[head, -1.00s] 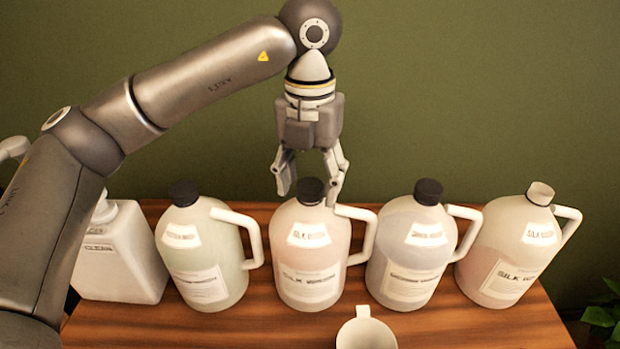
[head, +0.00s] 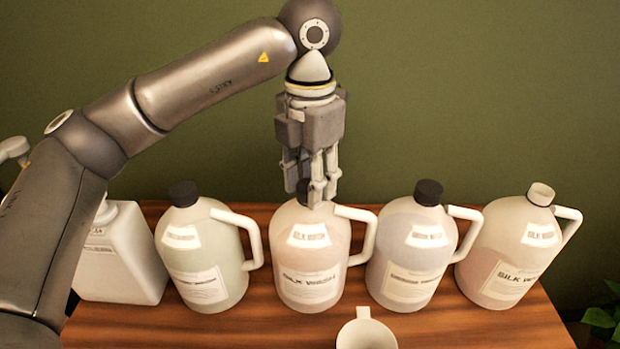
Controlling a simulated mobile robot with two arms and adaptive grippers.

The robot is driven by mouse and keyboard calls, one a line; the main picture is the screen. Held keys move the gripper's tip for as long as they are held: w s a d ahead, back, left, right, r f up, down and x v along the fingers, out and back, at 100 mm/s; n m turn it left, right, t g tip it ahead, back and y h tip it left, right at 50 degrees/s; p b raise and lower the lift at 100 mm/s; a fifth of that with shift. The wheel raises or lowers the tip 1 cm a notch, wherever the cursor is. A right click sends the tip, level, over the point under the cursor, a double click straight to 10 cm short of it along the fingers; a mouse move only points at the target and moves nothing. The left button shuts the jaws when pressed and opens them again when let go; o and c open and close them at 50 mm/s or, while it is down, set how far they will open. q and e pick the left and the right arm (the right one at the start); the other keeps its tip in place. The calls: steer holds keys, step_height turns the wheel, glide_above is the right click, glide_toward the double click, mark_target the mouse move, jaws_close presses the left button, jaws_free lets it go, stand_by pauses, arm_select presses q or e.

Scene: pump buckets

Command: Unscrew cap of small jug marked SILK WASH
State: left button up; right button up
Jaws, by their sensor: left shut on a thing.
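The jug marked SILK WASH (head: 311,262) stands upright on the wooden table, second from the left in the row of handled jugs. It holds a pinkish liquid and has a black cap (head: 303,190) on its neck. My left gripper (head: 311,188) points straight down over it, its fingers shut on the cap and hiding much of it. Another jug with a SILK WASH label (head: 515,255) stands at the far right; it has a pale cap (head: 540,194). My right gripper is not in view.
Handled jugs with black caps stand on both sides, one at the left (head: 202,262) and one at the right (head: 412,255). A white square bottle (head: 120,260) is at the far left. A white cup (head: 366,333) sits at the front. A plant (head: 603,318) is at lower right.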

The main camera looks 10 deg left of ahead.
arm_select(q)
steer(key=shift+c, duration=1)
steer(key=shift+f+n+b, duration=0.1)
steer(key=shift+n+b, duration=0.2)
steer(key=shift+n, duration=0.9)
steer(key=n+b, duration=0.1)
steer(key=n, duration=0.3)
steer(key=shift+n, duration=0.4)
steer(key=n+b, duration=0.1)
steer(key=n, duration=0.4)
steer(key=shift+n, duration=1.4)
steer(key=o, duration=1.1)
